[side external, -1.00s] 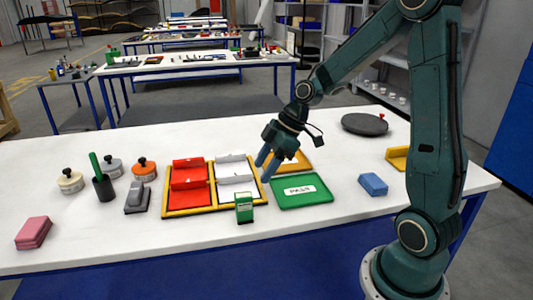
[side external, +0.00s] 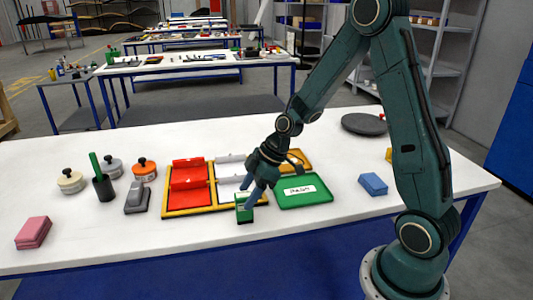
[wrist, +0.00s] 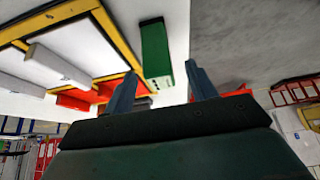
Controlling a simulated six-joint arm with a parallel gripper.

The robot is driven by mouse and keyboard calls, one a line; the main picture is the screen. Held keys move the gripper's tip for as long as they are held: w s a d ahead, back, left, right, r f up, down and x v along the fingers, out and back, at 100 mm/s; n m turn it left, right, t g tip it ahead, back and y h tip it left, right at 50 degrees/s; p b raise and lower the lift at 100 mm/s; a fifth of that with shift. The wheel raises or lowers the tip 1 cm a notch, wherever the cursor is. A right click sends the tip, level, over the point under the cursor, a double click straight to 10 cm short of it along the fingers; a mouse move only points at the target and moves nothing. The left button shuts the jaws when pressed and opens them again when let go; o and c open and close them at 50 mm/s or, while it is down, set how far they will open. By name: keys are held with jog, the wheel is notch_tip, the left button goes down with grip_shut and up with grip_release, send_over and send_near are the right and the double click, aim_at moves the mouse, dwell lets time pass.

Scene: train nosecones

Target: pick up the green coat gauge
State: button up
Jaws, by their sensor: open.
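The green coat gauge (side external: 244,216) is a small upright green block with a pale face, standing on the white table by the front right corner of the yellow-framed tray. Fingers cover part of its top in the side view. My gripper (side external: 254,197) is open and tilted down, right at the gauge's top. In the wrist view the gauge (wrist: 154,48) lies just beyond the fingertips, between the lines of the two blue fingers, nearer the left one. My open gripper (wrist: 161,72) holds nothing. Whether a finger touches the gauge, I cannot tell.
The yellow-framed tray (side external: 186,213) with red and white sections is close on the left. A green labelled tray (side external: 304,191) lies on the right, with an orange-yellow tray (side external: 295,158) behind it. A blue block (side external: 373,184) is further right. The front table strip is clear.

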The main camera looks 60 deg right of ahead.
aim_at(240, 204)
jog(key=shift+x, duration=2.6)
jog(key=c, duration=1.2)
jog(key=shift+o, duration=0.2)
jog(key=shift+r, duration=0.2)
notch_tip(240, 204, up, 20)
jog(key=shift+w+d+f, duration=0.1)
jog(key=shift+f, duration=0.1)
